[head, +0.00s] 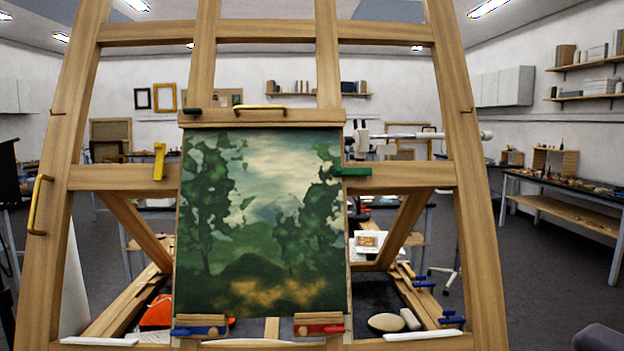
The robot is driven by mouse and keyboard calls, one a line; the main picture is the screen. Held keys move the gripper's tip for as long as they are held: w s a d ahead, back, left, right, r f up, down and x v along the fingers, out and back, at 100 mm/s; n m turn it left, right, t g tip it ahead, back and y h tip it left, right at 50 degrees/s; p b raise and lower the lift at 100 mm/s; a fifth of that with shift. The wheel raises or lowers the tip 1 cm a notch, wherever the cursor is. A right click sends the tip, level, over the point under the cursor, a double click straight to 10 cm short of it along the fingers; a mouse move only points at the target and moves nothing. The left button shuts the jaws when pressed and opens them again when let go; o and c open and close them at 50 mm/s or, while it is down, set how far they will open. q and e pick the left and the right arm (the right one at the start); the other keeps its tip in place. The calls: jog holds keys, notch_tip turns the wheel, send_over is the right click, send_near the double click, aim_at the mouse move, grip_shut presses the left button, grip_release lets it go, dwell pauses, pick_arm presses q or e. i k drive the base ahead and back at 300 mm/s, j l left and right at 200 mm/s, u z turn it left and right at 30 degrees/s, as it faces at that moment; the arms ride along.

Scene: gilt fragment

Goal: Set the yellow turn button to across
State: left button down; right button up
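The yellow turn button (159,161) is on the left part of the easel's middle crossbar, just left of the painting (258,220). It stands upright, its long side roughly parallel to the painting's edge and apart from it. A green turn button (352,171) lies level at the painting's right edge. A blue turn button (199,330) and a red turn button (319,328) lie level on wooden blocks at the bottom edge. Neither of my grippers shows in the head view.
The wooden easel (420,175) fills the foreground. Yellow handles sit on its top clamp bar (262,108) and left post (38,205). Blue clamps (425,286) and a pale oval object (387,322) are low on the right. A workbench (565,185) stands far right.

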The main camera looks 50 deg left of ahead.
aim_at(159, 176)
jog(key=u, duration=2.3)
